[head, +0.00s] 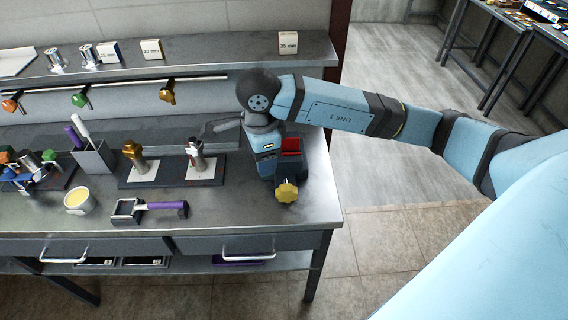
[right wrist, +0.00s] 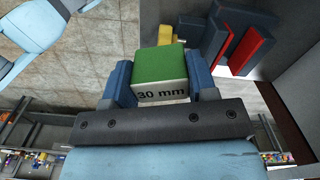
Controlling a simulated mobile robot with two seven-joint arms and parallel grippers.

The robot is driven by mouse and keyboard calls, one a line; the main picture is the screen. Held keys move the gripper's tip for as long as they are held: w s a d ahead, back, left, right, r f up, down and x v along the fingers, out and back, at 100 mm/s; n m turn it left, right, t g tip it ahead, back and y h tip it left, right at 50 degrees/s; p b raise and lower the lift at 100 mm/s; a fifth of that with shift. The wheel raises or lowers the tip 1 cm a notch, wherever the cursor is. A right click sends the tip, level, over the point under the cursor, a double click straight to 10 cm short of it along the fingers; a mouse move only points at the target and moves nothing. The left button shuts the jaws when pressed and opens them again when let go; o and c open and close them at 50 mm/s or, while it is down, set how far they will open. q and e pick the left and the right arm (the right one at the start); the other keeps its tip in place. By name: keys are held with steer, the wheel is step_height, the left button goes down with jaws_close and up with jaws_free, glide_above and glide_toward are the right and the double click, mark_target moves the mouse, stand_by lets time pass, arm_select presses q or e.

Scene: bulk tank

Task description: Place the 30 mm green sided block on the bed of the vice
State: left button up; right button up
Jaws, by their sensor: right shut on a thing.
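The 30 mm block (right wrist: 160,65) has a green face and a pale face printed "30 mm". In the right wrist view it sits between the two blue fingers of my right gripper (right wrist: 160,80), which is shut on it. In the head view the right gripper (head: 266,163) points down just left of the vice, and the block cannot be made out. The vice (head: 292,172) is dark blue-grey with red jaw faces and a yellow knob, at the bench's right end. It also shows in the right wrist view (right wrist: 222,48), beyond and right of the block. My left gripper is out of view.
Left of the vice, a dark mat (head: 172,172) holds two metal fittings on white plates. A purple-handled tool (head: 150,208), a yellow-filled cup (head: 78,201) and a grey holder (head: 93,157) are further left. The shelf behind carries labelled blocks (head: 288,43).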

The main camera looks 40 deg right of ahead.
steer(key=f+m, duration=0.1)
steer(key=m, duration=0.2)
steer(key=s+f+m+b, duration=0.1)
steer(key=m, duration=0.2)
steer(key=s+d+f+m+b, duration=0.1)
steer(key=m, duration=0.1)
steer(key=shift+f+m, duration=0.2)
steer(key=shift+m, duration=0.2)
step_height(320, 180, down, 2)
steer(key=s+d+m+b, duration=0.1)
steer(key=s+m+b, duration=0.1)
steer(key=m, duration=0.6)
steer(key=m+p, duration=0.1)
steer(key=m, duration=0.4)
glide_above(284, 149)
steer(key=s+a, duration=0.1)
steer(key=s, duration=0.1)
steer(key=f, duration=0.3)
steer(key=shift+w+a+f, duration=0.15)
steer(key=shift+a+f, duration=0.05)
steer(key=shift+f, duration=0.15)
steer(key=shift+f+p, duration=0.35)
steer(key=shift+f, duration=2)
